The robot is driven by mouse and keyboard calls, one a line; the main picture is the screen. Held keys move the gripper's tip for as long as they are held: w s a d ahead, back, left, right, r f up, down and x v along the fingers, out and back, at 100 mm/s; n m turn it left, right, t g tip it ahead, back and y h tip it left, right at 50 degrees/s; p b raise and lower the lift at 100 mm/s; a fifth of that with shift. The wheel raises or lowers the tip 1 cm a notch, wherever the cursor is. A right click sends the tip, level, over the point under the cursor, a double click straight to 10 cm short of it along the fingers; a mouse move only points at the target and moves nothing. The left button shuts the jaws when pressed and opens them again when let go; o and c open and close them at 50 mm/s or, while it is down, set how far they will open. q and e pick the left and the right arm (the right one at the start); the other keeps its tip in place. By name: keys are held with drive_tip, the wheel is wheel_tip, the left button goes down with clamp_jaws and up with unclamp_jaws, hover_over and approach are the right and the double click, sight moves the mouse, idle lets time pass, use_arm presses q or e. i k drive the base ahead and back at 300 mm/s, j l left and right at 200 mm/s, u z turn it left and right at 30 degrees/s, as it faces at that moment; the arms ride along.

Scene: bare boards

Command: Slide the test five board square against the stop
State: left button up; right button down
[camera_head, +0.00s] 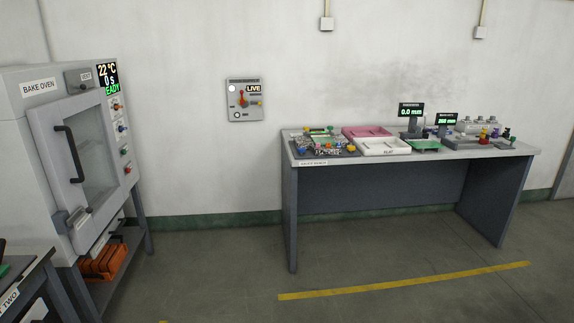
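Neither of my grippers shows in the head view. A grey bench (470,153) stands against the back wall at the right, with a label on its front edge that is too small to read surely. A flat green piece (424,144) lies near its front middle, below a small display (411,110) that reads 0.0 mm. A second display (446,119) stands right of it; its number is blurred. More small green and coloured pieces (318,143) crowd the bench's left end. I cannot tell which piece is the test five board, nor make out the stop.
A bake oven (85,150) with a shut door stands at the left, orange items (103,262) beneath it. A bench corner marked TWO (22,287) is at lower left. A wall panel (244,100) reads LIVE. White (384,147) and pink (366,132) trays sit on the bench. The middle floor is clear, with a yellow line (405,282).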

sight(323, 139)
drive_tip(key=i, duration=1.9)
